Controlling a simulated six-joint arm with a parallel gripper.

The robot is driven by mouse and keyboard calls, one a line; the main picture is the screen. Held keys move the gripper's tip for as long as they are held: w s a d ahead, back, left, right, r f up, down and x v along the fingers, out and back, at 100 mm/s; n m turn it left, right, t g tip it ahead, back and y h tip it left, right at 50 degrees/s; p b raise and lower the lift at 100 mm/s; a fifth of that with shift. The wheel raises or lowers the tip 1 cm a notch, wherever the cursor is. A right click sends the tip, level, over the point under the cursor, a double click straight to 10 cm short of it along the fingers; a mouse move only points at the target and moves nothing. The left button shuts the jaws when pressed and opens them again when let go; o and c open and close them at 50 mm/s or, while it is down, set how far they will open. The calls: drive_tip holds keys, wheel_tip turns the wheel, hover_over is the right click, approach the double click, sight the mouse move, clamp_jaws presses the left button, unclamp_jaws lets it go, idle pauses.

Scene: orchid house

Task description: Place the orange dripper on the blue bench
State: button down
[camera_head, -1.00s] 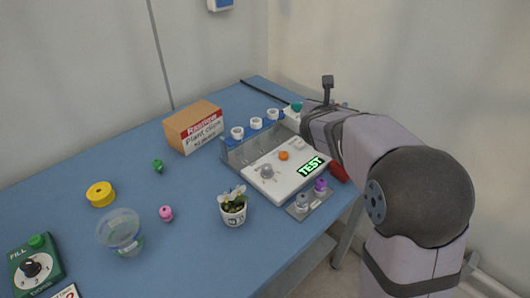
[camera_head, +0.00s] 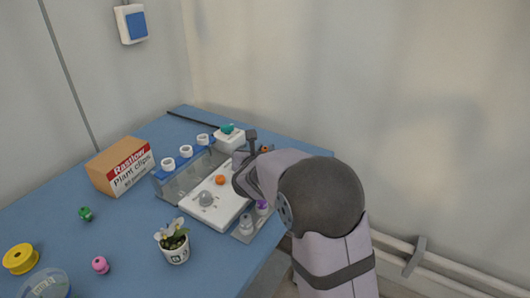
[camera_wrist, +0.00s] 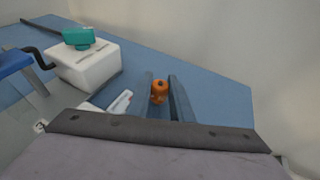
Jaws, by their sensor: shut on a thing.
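The orange dripper (camera_wrist: 158,92) is between the two fingers of my gripper (camera_wrist: 162,88) in the wrist view. My gripper is shut on it. A small bit of the orange dripper also shows in the head view (camera_head: 265,149), beyond my wrist, which hides most of the gripper. The blue bench (camera_wrist: 215,95) lies under and beyond the fingers. In the head view the bench (camera_head: 125,220) spreads to the left. I cannot tell whether the dripper touches the bench top.
A white box with a teal part (camera_wrist: 88,62) stands left of the fingers. The white panel with an orange button (camera_head: 219,181), a row of white cups (camera_head: 185,151), a potted orchid (camera_head: 174,243) and a carton (camera_head: 122,166) stand on the bench. Bare bench lies right of the fingers.

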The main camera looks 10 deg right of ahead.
drive_tip(key=shift+f, duration=0.25)
drive_tip(key=c, duration=1.6)
unclamp_jaws()
drive_tip(key=shift+r, duration=0.1)
drive_tip(key=shift+r, duration=0.15)
drive_tip(key=v, duration=1.2)
